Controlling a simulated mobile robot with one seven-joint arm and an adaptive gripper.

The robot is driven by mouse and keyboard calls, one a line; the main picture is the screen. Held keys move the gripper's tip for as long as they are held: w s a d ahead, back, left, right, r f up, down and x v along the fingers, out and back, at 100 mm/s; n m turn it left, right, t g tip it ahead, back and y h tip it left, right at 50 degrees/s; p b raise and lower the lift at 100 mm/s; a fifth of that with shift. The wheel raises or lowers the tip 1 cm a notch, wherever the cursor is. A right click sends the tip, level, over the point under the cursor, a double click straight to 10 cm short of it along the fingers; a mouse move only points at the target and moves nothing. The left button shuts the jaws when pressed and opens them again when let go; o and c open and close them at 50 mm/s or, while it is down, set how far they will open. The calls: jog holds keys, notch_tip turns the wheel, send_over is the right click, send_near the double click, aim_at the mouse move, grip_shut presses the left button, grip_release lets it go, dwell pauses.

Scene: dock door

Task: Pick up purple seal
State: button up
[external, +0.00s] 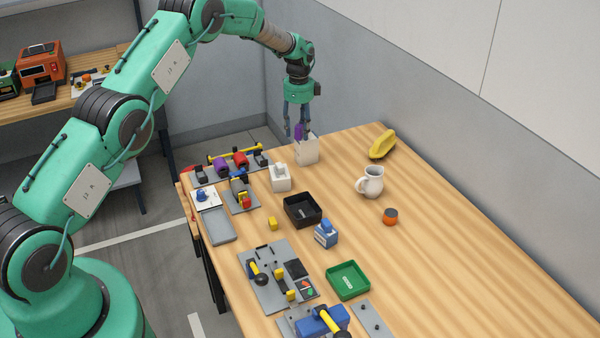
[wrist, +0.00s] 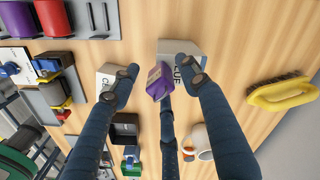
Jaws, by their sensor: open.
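The purple seal (external: 299,131) is at the far end of the wooden table, by the upper edge of a pale block-like box (external: 307,150). In the wrist view the purple seal (wrist: 158,84) shows tilted between the fingers, in front of the pale lettered box (wrist: 180,47). My gripper (external: 297,133) points down around the seal, its fingers spread. In the wrist view my gripper (wrist: 160,72) has one finger on each side of the seal and a third below it. I cannot tell whether any finger touches it or whether the seal rests on the box.
A white container (external: 280,178) stands close on the left. A yellow brush (external: 383,144), white mug (external: 371,182) and orange cylinder (external: 390,217) are to the right. A black tray (external: 303,210) and green tray (external: 347,281) lie nearer. The table's right side is mostly clear.

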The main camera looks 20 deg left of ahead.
aim_at(299, 125)
jog(key=shift+f, duration=0.1)
dwell(0.5)
jog(key=c, duration=1.1)
jog(key=shift+c, duration=0.2)
notch_tip(299, 125, up, 2)
jog(key=shift+r, duration=0.85)
jog(key=s+a+r+b, duration=0.1)
jog(key=s+a, duration=0.1)
jog(key=s, duration=1.3)
jog(key=shift+s+a+r+b, duration=0.15)
jog(key=shift+s+a+b, duration=0.1)
jog(key=shift+s+b, duration=0.1)
